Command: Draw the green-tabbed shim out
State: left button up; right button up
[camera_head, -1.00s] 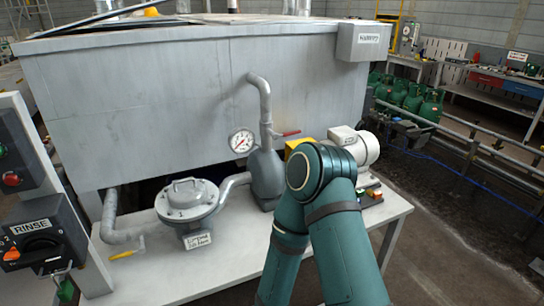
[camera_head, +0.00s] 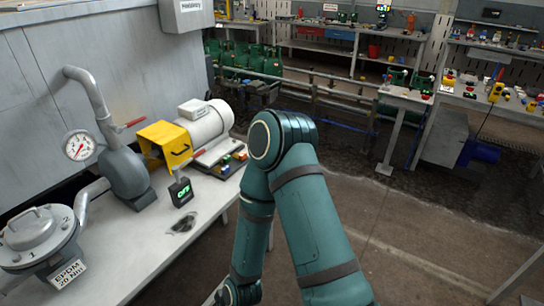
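A pale motor (camera_head: 205,125) with a yellow coupling guard (camera_head: 165,145) sits on the light bench (camera_head: 125,250) at left. Small pieces with coloured tabs, green among them, lie at the right side of the motor's base, near the bench edge. They are too small to tell which one is the green-tabbed shim or how it is seated. One teal arm of mine rises at bottom centre and bends down again, to the right of the bench. Neither gripper shows.
A dark display with green characters (camera_head: 181,192) stands in front of the guard. A pressure gauge (camera_head: 79,145), grey pump (camera_head: 124,172) and lidded round vessel (camera_head: 36,236) stand left. Green cylinders (camera_head: 235,55) stand behind. The floor (camera_head: 400,215) at right is mostly clear.

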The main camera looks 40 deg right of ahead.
aim_at(226, 160)
jog(key=z, duration=0.85)
jog(key=i+u, duration=0.1)
